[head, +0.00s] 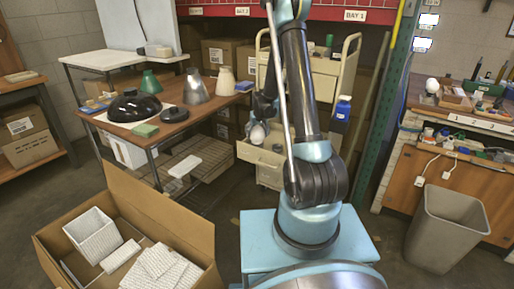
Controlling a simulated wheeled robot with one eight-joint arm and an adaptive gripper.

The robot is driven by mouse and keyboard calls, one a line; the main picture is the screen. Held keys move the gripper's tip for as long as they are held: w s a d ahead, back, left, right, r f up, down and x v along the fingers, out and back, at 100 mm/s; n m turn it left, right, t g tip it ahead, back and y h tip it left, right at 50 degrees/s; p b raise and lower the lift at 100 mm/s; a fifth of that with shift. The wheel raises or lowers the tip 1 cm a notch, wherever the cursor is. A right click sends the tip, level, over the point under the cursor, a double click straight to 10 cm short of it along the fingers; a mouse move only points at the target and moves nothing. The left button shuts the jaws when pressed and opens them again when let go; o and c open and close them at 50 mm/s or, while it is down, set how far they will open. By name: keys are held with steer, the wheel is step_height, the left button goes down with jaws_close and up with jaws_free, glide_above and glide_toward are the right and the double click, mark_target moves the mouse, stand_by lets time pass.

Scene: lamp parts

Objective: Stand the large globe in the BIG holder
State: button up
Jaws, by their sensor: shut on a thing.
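My gripper (260,120) points down above the open drawer of the cream cabinet, left of my arm. It is shut on a pale, greyish rounded piece (257,134) that looks like a globe, small and partly covered by the fingers. I cannot tell whether this piece touches the drawer. A white globe (432,85) sits on the right workbench among small parts. I cannot make out which thing is the BIG holder; no label for it is legible.
A wooden table (150,138) at left bears a black dome (134,107), green and grey shades and a cream shade (226,82). The cream cabinet (325,70) holds a blue bottle (342,108). An open cardboard box (150,210) and a grey bin (447,228) stand on the floor.

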steer(key=shift+f, duration=1.05)
stand_by(1.9)
steer(key=o, duration=1.1)
steer(key=shift+r, duration=0.1)
